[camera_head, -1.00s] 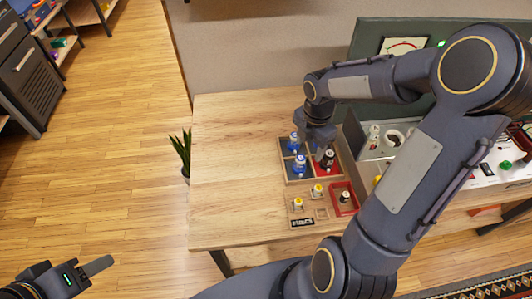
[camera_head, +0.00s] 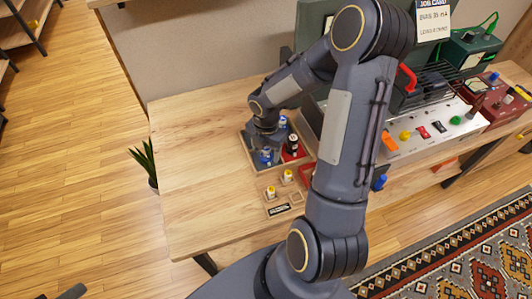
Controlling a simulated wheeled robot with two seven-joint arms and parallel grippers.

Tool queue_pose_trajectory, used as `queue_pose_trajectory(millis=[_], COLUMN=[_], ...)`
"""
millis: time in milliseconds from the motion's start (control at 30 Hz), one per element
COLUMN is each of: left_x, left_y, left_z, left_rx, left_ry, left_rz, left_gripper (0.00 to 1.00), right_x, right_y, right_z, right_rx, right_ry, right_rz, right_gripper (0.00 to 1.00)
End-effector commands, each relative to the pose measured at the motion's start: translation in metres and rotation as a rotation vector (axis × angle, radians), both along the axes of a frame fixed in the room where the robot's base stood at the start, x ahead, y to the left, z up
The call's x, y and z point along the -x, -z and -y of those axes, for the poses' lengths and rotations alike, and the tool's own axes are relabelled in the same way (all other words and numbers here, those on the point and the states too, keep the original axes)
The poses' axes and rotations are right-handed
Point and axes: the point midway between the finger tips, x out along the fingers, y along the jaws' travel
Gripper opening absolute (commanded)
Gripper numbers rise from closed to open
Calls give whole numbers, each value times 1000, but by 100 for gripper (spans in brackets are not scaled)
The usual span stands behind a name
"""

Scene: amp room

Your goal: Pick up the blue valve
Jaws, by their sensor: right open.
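A wooden sorting tray (camera_head: 247,150) with compartments stands on the table. One blue valve (camera_head: 266,157) with a pale top stands in its near left part. A second blue valve (camera_head: 283,122) stands farther back, partly hidden by my arm. My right gripper (camera_head: 262,148) points down over the tray's left side, right by the nearer blue valve. It is open, and its fingertips are partly hidden, so I cannot tell whether they touch that valve. Only a dark tip of my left gripper (camera_head: 72,292) shows at the bottom left edge.
A black valve (camera_head: 292,145) stands in the red compartment, close right of the gripper. Two yellow-topped pieces (camera_head: 271,192) stand on a small board in front. A white control panel (camera_head: 440,125) with knobs lies right. The table's left part (camera_head: 195,150) is clear.

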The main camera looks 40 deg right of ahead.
Motion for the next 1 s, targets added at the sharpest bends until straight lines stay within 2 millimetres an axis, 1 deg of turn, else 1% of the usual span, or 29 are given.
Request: queue_pose_trajectory(millis=[33,67,400,633,767,867,967,1000], left_x=[0,0,0,0,0,0,0,0], left_y=[0,0,0,0,-1,-2,-4,-4], left_z=[0,0,0,0,0,0,0,0], left_rx=[0,0,0,0,0,0,0,0], left_ry=[0,0,0,0,0,0,0,0], left_rz=[0,0,0,0,0,0,0,0], left_gripper=[48,48,48,48,48,48,48,48], right_x=[0,0,0,0,-1,-1,-1,4], right_y=[0,0,0,-1,-7,-16,-33,-39], right_z=[0,0,0,0,0,1,1,1], right_rx=[0,0,0,0,0,2,2,3], right_ry=[0,0,1,1,2,3,2,2], right_rz=[0,0,0,0,2,4,5,5], right_gripper=[57,53,10,9,9,9,9,9])
